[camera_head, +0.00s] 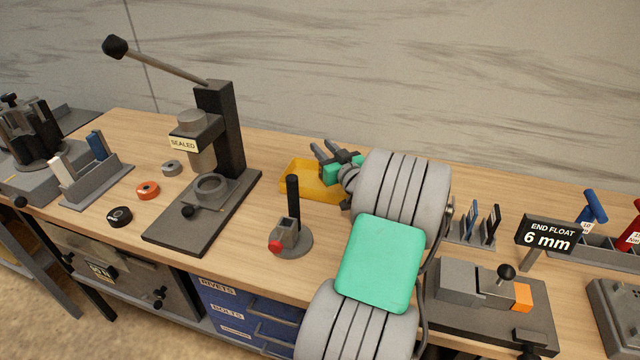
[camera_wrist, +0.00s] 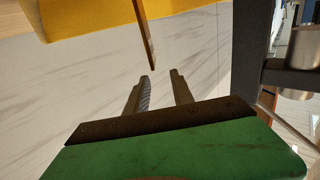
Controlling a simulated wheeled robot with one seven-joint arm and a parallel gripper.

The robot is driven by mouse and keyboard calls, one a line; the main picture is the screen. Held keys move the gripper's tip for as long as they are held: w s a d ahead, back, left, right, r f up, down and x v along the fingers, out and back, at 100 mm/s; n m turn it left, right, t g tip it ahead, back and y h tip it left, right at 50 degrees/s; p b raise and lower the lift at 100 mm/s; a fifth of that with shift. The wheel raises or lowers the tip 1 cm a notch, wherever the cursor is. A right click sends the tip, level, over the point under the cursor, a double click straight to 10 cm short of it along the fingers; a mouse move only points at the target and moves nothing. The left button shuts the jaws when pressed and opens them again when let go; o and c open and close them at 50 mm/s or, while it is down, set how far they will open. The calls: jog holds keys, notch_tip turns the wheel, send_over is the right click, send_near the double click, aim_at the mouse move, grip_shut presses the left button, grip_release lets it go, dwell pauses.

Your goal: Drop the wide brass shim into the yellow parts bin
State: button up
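The yellow parts bin (camera_head: 300,188) sits on the bench right of the press, below my gripper (camera_head: 324,148). In the wrist view the bin (camera_wrist: 85,18) fills the top left. My gripper's two fingers (camera_wrist: 163,77) stand apart there, with a clear gap. A thin brown, brass-coloured strip (camera_wrist: 144,35), which looks like the shim seen nearly edge-on, crosses in front of the bin and ends close to the fingertips. I cannot tell whether it touches a finger. The shim cannot be made out in the head view, and the bin's inside is partly hidden by my arm.
The black press (camera_head: 222,140) with its long lever stands left of the bin. A post stand with a red knob (camera_head: 290,238) is in front. The bench edge is in front.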

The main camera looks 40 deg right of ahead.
notch_tip(320, 180, up, 3)
jog(key=shift+b, duration=0.5)
jog(key=s+a+r+b, duration=0.2)
jog(key=s+a+r, duration=0.7)
jog(key=s+r, duration=0.1)
jog(key=shift+s, duration=0.4)
